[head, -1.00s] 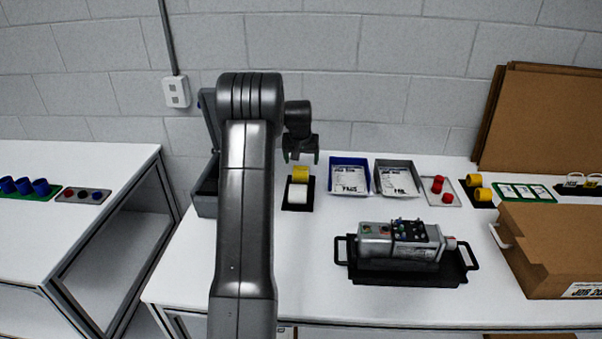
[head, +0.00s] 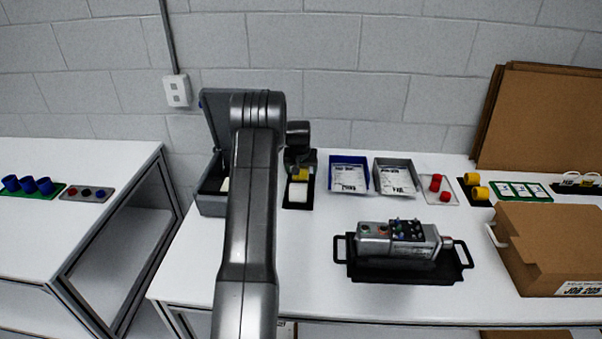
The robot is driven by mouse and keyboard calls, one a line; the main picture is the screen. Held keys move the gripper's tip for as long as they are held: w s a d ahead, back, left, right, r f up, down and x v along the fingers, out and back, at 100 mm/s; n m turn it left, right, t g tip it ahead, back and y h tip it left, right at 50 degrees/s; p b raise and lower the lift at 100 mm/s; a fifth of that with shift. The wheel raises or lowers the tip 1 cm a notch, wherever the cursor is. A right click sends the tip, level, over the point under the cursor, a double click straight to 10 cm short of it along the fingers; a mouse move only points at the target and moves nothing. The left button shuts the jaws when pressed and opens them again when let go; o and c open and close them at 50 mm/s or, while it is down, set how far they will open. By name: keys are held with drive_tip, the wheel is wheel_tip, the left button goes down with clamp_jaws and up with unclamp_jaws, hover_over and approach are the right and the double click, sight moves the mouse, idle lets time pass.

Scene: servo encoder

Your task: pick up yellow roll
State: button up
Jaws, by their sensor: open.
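The yellow roll (head: 301,174) lies on a black mat at the back of the table, just behind a white roll (head: 298,192). My gripper (head: 299,168) is low over the yellow roll and open. Its body covers the far part of the roll. I cannot tell whether the fingers touch it.
A grey open-lidded box (head: 209,204) stands left of the mat, partly behind my arm. A blue tray (head: 348,160) and a grey tray (head: 381,187) are to the right. A black tray (head: 342,262) holds a grey device in front. The table between is clear.

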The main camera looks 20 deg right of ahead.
drive_tip(key=shift+c, duration=0.2)
drive_tip(key=c, duration=1.1)
drive_tip(key=shift+o, duration=0.2)
drive_tip(key=shift+r, duration=0.1)
